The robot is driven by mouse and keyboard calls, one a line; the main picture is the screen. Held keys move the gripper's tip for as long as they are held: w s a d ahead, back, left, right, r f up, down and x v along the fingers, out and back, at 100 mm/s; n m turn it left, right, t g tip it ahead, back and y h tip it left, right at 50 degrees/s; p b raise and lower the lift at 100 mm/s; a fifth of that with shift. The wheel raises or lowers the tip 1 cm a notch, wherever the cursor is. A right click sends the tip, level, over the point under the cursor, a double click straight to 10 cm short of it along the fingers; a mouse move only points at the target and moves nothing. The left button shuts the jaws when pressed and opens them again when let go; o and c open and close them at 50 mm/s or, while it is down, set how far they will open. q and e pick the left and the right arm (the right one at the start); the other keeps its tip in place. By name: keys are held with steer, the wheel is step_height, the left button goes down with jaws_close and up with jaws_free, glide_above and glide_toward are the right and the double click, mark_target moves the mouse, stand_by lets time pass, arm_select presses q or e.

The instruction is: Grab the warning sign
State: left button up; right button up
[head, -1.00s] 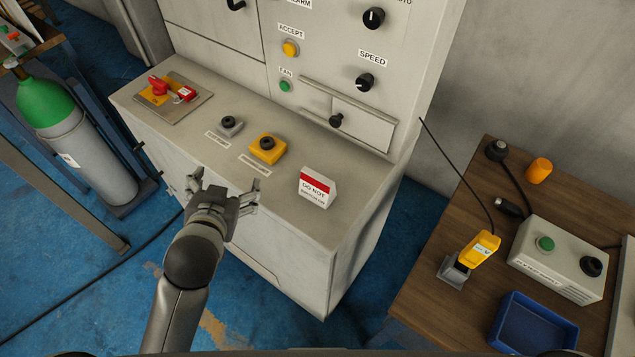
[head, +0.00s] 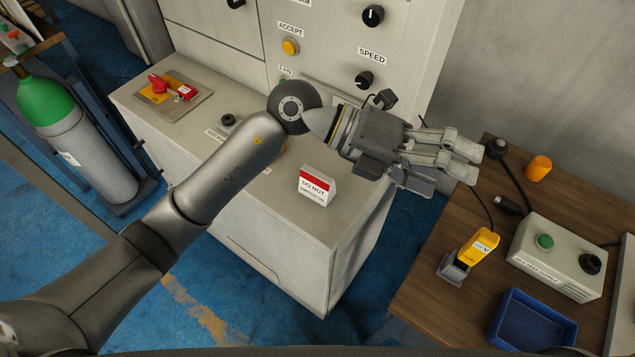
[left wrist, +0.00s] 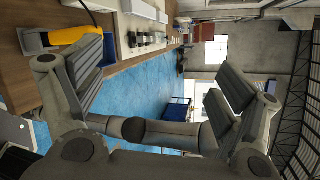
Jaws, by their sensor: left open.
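The warning sign (head: 316,187) is a small white tent-shaped block with a red band and the words "DO NOT". It stands upright on the grey cabinet's ledge (head: 335,222), near the front right corner. My left gripper (head: 462,168) is open and empty, up and to the right of the sign in the head view, past the cabinet's edge. In the left wrist view my left gripper's fingers (left wrist: 158,85) are spread apart with nothing between them. The sign does not show in the left wrist view. My right gripper is not seen.
A wooden table (head: 420,300) stands at the right with a yellow handheld device (head: 478,247), a control box (head: 560,257) and a blue tray (head: 532,325). A green-topped cylinder (head: 75,135) stands at the left.

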arm_select(q)
steer(key=w+a+f+m+t+y, duration=0.1)
steer(key=w+a+f+y, duration=0.1)
steer(key=f+y, duration=0.15)
steer(key=w+a+f+t+y, duration=0.1)
steer(key=w+a+f+y, duration=0.1)
steer(key=a+f+y, duration=0.15)
steer(key=n+t+y, duration=0.2)
steer(key=t+y, duration=0.1)
steer(key=y, duration=0.4)
glide_above(317, 185)
steer(key=f, duration=0.3)
steer(key=shift+w+d, duration=0.35)
step_height(317, 185, down, 4)
steer(key=shift+a+f+p, duration=0.15)
steer(key=shift+f+p, duration=0.05)
steer(key=shift+p, duration=0.45)
steer(key=f, duration=0.1)
steer(key=f+p, duration=0.1)
steer(key=f, duration=0.1)
steer(key=f+p, duration=0.1)
steer(key=f, duration=0.1)
steer(key=shift+w+a+f, duration=0.2)
steer(key=shift+w+f, duration=0.05)
steer(key=shift+w, duration=0.05)
steer(key=shift+f, duration=0.25)
steer(key=c, duration=1.1)
